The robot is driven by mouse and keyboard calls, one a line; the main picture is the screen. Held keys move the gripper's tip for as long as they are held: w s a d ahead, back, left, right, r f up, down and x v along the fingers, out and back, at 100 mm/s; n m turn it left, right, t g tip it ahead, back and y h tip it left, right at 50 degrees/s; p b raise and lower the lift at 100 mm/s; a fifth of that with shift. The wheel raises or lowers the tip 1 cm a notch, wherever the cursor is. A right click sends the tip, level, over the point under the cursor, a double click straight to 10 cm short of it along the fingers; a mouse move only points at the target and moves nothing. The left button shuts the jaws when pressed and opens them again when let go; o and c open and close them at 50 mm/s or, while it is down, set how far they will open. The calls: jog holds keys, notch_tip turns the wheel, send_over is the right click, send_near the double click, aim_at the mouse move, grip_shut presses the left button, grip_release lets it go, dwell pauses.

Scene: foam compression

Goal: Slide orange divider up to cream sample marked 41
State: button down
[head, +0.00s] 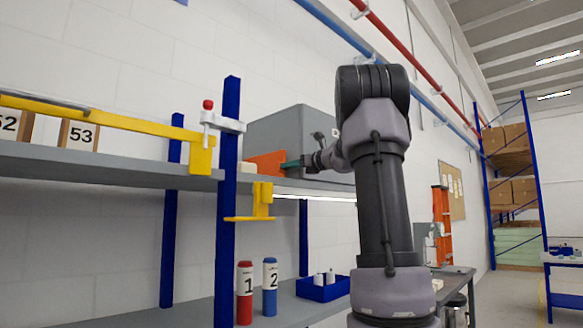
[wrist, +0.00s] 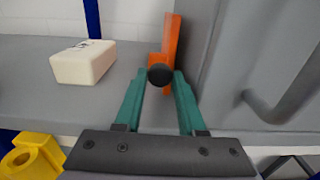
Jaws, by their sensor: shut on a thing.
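The orange divider (wrist: 170,45) stands upright on the grey shelf, with a round black knob (wrist: 160,74) on its near side. It also shows in the head view (head: 267,162). My gripper (wrist: 160,80) has its two green fingers shut on the knob; in the head view the fingers (head: 291,164) reach the divider from the right. The cream sample (wrist: 83,62) is a block lying left of the divider, with a clear gap between them in the wrist view. A dark mark shows on its top, too small to read. In the head view the sample (head: 246,167) is partly hidden.
A large grey box with a handle (wrist: 290,95) stands close right of the divider. A yellow bracket (wrist: 30,155) is at the shelf's front left. A blue post (head: 228,200) with a red-knobbed clamp (head: 208,118) stands left. Bare shelf lies between sample and divider.

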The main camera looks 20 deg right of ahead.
jog(key=s+a, duration=0.1)
jog(key=a, duration=0.2)
jog(key=s+a, duration=0.1)
jog(key=a, duration=0.3)
jog(key=s+a, duration=0.2)
jog(key=a, duration=0.1)
jog(key=shift+a, duration=0.35)
jog(key=c, duration=0.8)
grip_release()
jog(key=v, duration=1)
jog(key=shift+s+d, duration=0.15)
jog(key=shift+s, duration=0.2)
